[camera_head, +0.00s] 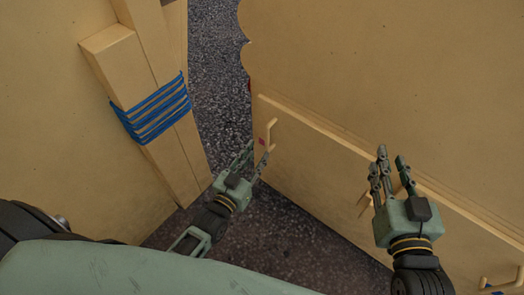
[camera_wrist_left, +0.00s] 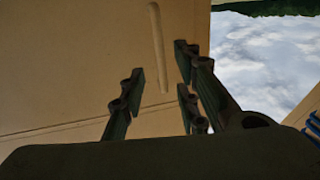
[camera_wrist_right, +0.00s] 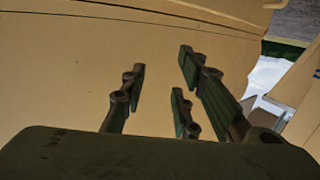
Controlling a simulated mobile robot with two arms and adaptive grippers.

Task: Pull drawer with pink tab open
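The drawer with the pink tab is at the left end of the wooden front (camera_head: 300,150) in the head view. Its small pink tab (camera_head: 262,141) sits beside a pale wooden bar handle (camera_head: 270,131). My left gripper (camera_head: 256,153) is open just in front of this handle. In the left wrist view the handle (camera_wrist_left: 158,45) stands out ahead, its near end in the gap between the spread fingers; I cannot tell whether they touch it. The drawer looks closed. My right gripper (camera_head: 393,160) is open and empty, close to the same front further right.
Another bar handle (camera_head: 364,204) is beside my right gripper, partly hidden. A handle with a blue tab (camera_head: 497,283) is at the lower right. A wooden post wrapped in blue cord (camera_head: 155,110) stands left of my left gripper. Dark ground (camera_head: 280,235) shows between.

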